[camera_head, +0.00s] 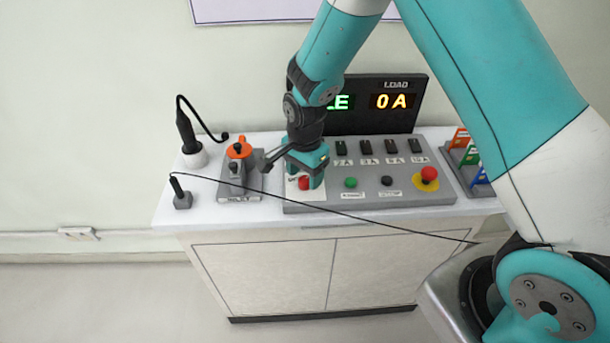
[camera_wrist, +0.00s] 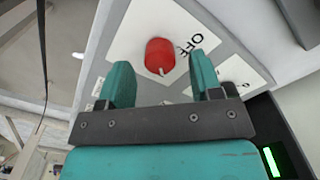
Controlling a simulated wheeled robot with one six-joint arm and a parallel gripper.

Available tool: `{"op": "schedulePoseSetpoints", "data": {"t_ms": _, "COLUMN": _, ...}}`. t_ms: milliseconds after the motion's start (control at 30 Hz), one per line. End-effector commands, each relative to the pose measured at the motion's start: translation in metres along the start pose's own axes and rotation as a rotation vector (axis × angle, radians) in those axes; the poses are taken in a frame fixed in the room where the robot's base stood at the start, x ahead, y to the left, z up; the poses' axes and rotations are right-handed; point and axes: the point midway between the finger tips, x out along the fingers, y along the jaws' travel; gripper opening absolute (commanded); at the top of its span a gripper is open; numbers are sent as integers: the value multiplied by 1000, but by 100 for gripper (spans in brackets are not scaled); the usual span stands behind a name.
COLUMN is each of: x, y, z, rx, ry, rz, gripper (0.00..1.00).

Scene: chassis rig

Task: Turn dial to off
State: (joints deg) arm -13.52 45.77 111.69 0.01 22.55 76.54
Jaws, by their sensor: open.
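The red dial (camera_wrist: 160,56) sits on a white label plate (camera_wrist: 135,27) with the word OFF beside it in the wrist view. A white pointer mark shows at the dial's lower edge, on the side facing my gripper, and does not line up with OFF. In the head view the dial (camera_head: 305,183) is at the left end of the grey control panel (camera_head: 420,200). My gripper (camera_wrist: 160,80) is open, its two teal fingers on either side of the dial's near side. I cannot tell whether they touch it. In the head view my gripper (camera_head: 306,172) is right over the dial.
Green (camera_head: 351,183) and black (camera_head: 386,181) buttons and a red emergency stop (camera_head: 428,175) lie right of the dial. Black switches stand behind them, and a display (camera_head: 385,103) reads 0 A. An orange-topped device (camera_head: 239,150) stands to the left.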

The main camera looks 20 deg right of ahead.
Motion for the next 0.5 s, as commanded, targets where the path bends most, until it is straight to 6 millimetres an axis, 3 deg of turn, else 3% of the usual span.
{"op": "schedulePoseSetpoints", "data": {"t_ms": 200, "x": 16, "y": 0, "z": 0, "rx": 0, "ry": 0, "rz": 1, "gripper": 59}}
{"op": "schedulePoseSetpoints", "data": {"t_ms": 467, "x": 18, "y": 0, "z": 0, "rx": 0, "ry": 0, "rz": 0, "gripper": 59}}
{"op": "schedulePoseSetpoints", "data": {"t_ms": 500, "x": 18, "y": 0, "z": 0, "rx": 0, "ry": 0, "rz": 0, "gripper": 54}}
